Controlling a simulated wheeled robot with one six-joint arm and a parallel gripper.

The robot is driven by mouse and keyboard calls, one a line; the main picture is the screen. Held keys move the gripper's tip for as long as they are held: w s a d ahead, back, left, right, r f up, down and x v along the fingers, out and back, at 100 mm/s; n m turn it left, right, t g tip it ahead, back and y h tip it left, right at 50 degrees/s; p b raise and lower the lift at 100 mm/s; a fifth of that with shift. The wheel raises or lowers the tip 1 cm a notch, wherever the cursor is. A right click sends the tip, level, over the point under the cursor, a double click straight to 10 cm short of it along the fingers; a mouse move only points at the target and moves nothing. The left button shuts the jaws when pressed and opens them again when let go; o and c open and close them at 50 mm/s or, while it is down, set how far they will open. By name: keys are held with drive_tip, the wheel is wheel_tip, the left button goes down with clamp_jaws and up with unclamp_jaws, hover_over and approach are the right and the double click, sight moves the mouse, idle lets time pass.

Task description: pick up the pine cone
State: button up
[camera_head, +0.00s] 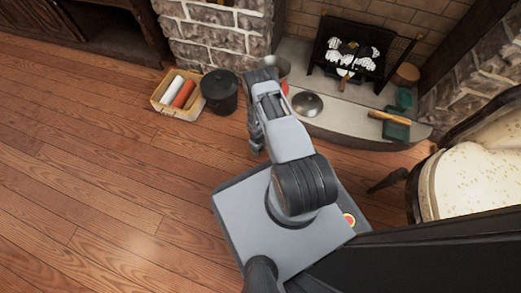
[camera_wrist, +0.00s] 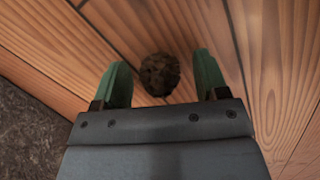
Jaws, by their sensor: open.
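The pine cone (camera_wrist: 160,74) is dark brown and roundish. It lies on the wooden floor in the wrist view, close to the fingertips and roughly midway between them. My gripper (camera_wrist: 160,75) is open, with one green finger to the left of the pine cone and one to the right. Clear floor shows between the pine cone and each finger, and nothing is held. I cannot tell the height of the fingers above the floor. In the head view my arm hides the gripper's fingers and the pine cone.
A stone hearth (camera_head: 345,122) with a metal bowl (camera_head: 307,104) lies beyond my arm. A black bucket (camera_head: 219,92) and a wooden crate (camera_head: 163,101) with rolls stand left of it. A cushioned chair (camera_head: 478,180) is at right. The floor at left is clear.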

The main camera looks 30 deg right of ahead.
drive_tip(key=shift+r, duration=0.1)
drive_tip(key=shift+c, duration=0.5)
drive_tip(key=c, duration=0.9)
